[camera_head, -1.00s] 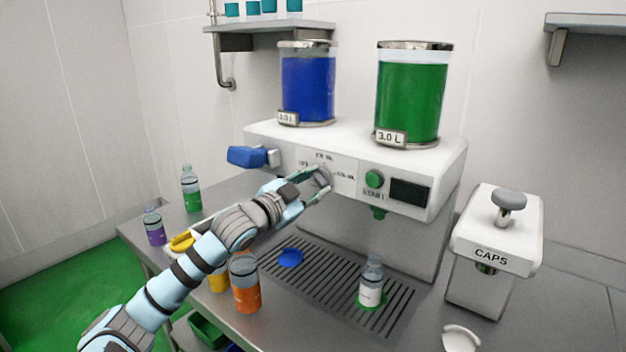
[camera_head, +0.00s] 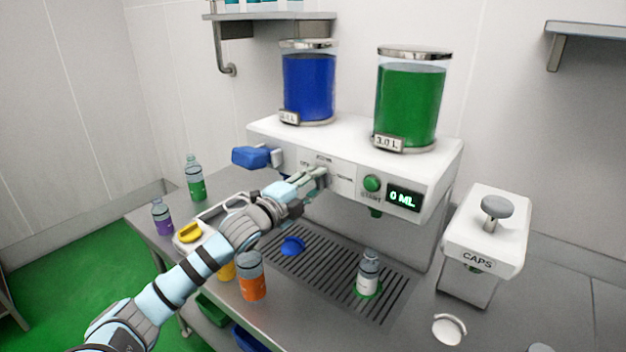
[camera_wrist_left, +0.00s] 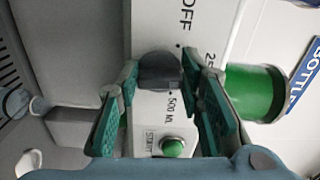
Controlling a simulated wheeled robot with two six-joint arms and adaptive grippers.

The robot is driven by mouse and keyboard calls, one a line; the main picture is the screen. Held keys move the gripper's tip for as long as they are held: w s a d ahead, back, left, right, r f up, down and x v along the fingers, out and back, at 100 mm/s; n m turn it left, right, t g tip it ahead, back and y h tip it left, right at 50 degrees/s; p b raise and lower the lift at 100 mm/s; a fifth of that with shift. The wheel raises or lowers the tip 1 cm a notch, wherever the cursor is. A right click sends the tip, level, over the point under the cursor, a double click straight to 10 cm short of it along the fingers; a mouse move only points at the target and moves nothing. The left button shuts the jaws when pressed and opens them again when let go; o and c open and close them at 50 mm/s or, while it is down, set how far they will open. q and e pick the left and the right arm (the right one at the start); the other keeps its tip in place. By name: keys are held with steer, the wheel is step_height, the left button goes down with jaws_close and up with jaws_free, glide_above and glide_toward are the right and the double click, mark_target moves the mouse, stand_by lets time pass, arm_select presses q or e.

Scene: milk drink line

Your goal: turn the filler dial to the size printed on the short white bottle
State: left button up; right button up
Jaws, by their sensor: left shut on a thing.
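The filler dial (camera_wrist_left: 160,72) is a dark grey knob on the white filler's front panel (camera_head: 345,165). My left gripper (camera_head: 318,177) is shut on it; in the left wrist view the green-padded fingers lie on both sides of the knob. OFF, a partly covered mark starting with 25, and 500 ML are printed around it. I cannot tell which mark it points to. The short bottle with a white label (camera_head: 367,284) stands upright on a green disc on the drip grate. Its print is too small to read. My right gripper is not in view.
Right of the dial are the green START button (camera_head: 372,184) and a display (camera_head: 404,198) reading 0 ML. A blue lever (camera_head: 251,157) is at the left. An orange bottle (camera_head: 252,285) stands below my left arm. The CAPS machine (camera_head: 480,240) stands at the right.

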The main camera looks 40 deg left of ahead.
arm_select(q)
steer(key=shift+r+m, duration=0.25)
steer(key=shift+m, duration=0.35)
steer(key=o, duration=1.1)
steer(key=shift+c, duration=0.2)
steer(key=shift+o, duration=0.5)
steer(key=shift+w+f, duration=0.15)
steer(key=shift+f, duration=0.05)
